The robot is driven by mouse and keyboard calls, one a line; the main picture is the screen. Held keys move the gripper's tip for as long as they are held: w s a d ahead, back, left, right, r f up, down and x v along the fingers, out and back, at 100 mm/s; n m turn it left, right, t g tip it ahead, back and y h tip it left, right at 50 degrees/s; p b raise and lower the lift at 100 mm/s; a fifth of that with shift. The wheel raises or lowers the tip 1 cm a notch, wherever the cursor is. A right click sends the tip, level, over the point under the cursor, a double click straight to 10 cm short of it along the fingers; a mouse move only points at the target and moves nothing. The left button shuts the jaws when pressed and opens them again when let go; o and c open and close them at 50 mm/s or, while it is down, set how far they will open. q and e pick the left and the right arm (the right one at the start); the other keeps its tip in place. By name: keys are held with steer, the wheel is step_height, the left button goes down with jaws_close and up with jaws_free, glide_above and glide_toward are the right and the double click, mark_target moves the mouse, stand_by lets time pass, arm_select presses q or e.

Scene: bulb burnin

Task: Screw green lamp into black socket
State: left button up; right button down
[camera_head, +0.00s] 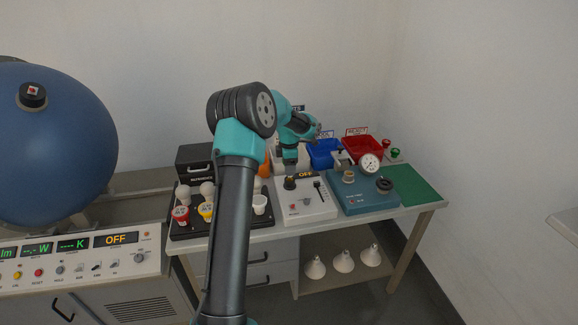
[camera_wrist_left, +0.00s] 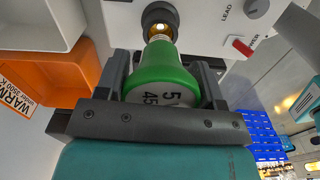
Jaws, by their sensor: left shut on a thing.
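The green lamp (camera_wrist_left: 162,72) has a green collar and a white part with printed digits. In the left wrist view it sits between the two fingers of my left gripper (camera_wrist_left: 163,78), which is shut on it. Its narrow end points at the black socket (camera_wrist_left: 160,16) on the white tester panel and meets or nearly meets its mouth; I cannot tell how deep it sits. In the head view my left gripper (camera_head: 290,158) is right above the black socket (camera_head: 290,183), and the lamp cannot be made out. My right gripper is not in view.
Behind are a blue bin (camera_head: 323,154) and a red bin (camera_head: 364,147). A green mat (camera_head: 412,184) is clear.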

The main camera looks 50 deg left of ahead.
arm_select(q)
steer(key=shift+f, duration=1.05)
stand_by(0.4)
steer(key=o, duration=1)
step_height(320, 180, up, 17)
steer(key=shift+r, duration=0.2)
